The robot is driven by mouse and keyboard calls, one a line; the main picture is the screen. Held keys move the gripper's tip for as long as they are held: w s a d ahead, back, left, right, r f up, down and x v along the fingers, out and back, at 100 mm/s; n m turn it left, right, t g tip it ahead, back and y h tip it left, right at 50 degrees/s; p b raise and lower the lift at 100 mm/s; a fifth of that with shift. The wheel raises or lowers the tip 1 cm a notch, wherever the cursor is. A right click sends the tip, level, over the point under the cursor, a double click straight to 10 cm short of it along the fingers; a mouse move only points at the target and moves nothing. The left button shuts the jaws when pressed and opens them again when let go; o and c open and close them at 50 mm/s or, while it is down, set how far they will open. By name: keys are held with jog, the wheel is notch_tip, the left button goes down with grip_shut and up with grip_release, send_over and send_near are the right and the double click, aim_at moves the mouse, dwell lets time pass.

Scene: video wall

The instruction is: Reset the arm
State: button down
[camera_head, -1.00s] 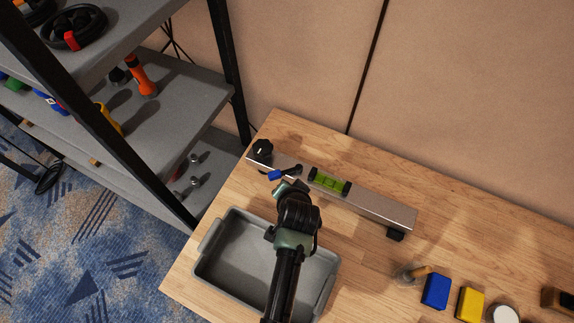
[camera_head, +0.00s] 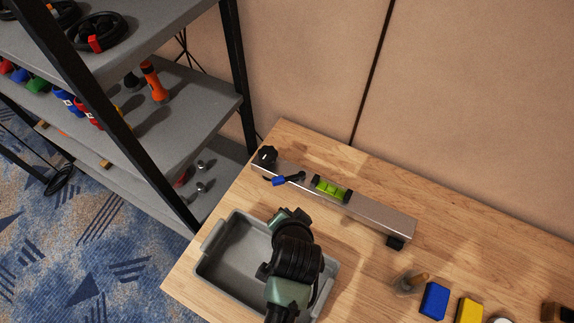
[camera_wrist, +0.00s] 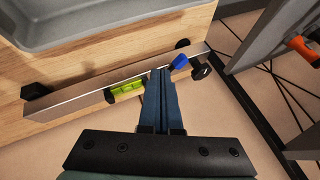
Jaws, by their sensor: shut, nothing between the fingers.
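My arm reaches over the grey tray in the head view, where its links cover part of the tray. My gripper (camera_wrist: 161,72) shows in the wrist view with its two blue-grey fingers together and nothing between them. In that view the fingertips overlap the silver bar with the green level vial (camera_wrist: 127,91). I cannot tell how far above the bar they are. In the head view the fingers are hidden by the arm, and the bar (camera_head: 372,212) lies behind the arm on the wooden table.
The grey tray (camera_head: 212,271) sits at the table's left end. A blue block (camera_head: 434,300), a yellow block (camera_head: 469,311) and a wooden-handled item (camera_head: 417,280) are at the right. A black-framed shelf (camera_head: 185,110) with tools stands left. The table behind the bar is clear.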

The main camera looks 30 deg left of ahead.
jog(key=shift+s+a+r, duration=0.1)
jog(key=shift+s+r, duration=0.1)
jog(key=shift+r, duration=0.1)
jog(key=shift+s+r, duration=0.1)
dwell(0.3)
jog(key=w+d+r+n+t, duration=0.15)
jog(key=w+r+t, duration=0.3)
jog(key=r, duration=0.75)
jog(key=w+d+r+t, duration=0.3)
jog(key=w+r, duration=0.2)
jog(key=r, duration=0.7)
jog(key=w+d+r+t, duration=0.2)
jog(key=w+r+t, duration=0.25)
jog(key=r, duration=0.65)
jog(key=s+d+r+t+h, duration=0.1)
jog(key=s+d+r+t, duration=0.1)
jog(key=r, duration=0.8)
jog(key=s+d+r+t+h, duration=0.1)
jog(key=s+d+r+t, duration=0.2)
jog(key=s+r, duration=0.3)
jog(key=s+d+r+t+h, duration=0.2)
jog(key=s+r+t, duration=0.2)
jog(key=r, duration=1)
jog(key=shift+d+r+n, duration=0.15)
jog(key=shift+d+n, duration=0.1)
jog(key=shift+n, duration=0.2)
jog(key=shift+s, duration=0.1)
